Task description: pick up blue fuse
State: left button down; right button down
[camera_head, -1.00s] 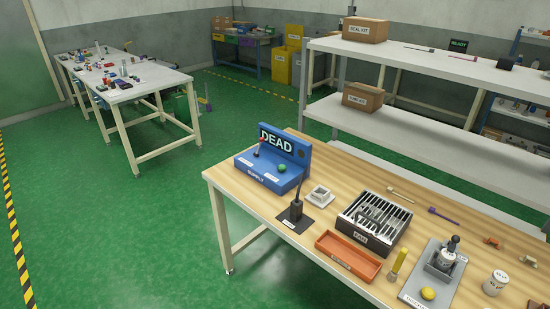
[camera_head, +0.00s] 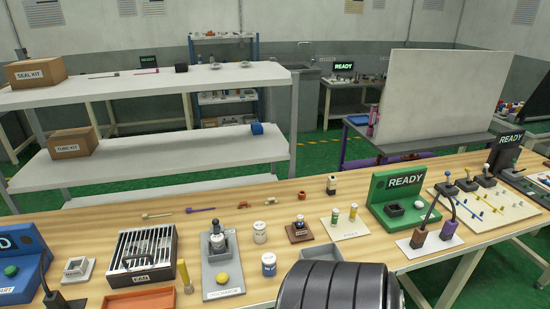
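I cannot make out a blue fuse for certain. A pale card (camera_head: 345,231) on the wooden bench carries two small upright cylinders with yellow and whitish parts; its lettering is too small to read surely. A small blue block (camera_head: 257,128) lies at the right end of the lower white shelf; I cannot tell what it is. A white jar with a blue band (camera_head: 269,263) stands near the bench's front. Neither gripper is in view. A dark ribbed part, apparently of my own arm, covers the bench's front edge at bottom centre.
The wooden bench (camera_head: 130,215) holds a slotted rack (camera_head: 143,252), an orange tray (camera_head: 140,299), a grey fixture with a yellow button (camera_head: 222,268), a grey bin (camera_head: 322,253) and a green READY station (camera_head: 403,207). White shelves (camera_head: 150,88) stand behind.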

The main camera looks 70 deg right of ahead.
aim_at(300, 218)
jog(key=z, duration=0.45)
jog(key=l+z, duration=0.1)
jog(key=z, duration=0.85)
jog(key=l+z, duration=0.1)
jog(key=z, duration=0.85)
jog(key=i, duration=0.1)
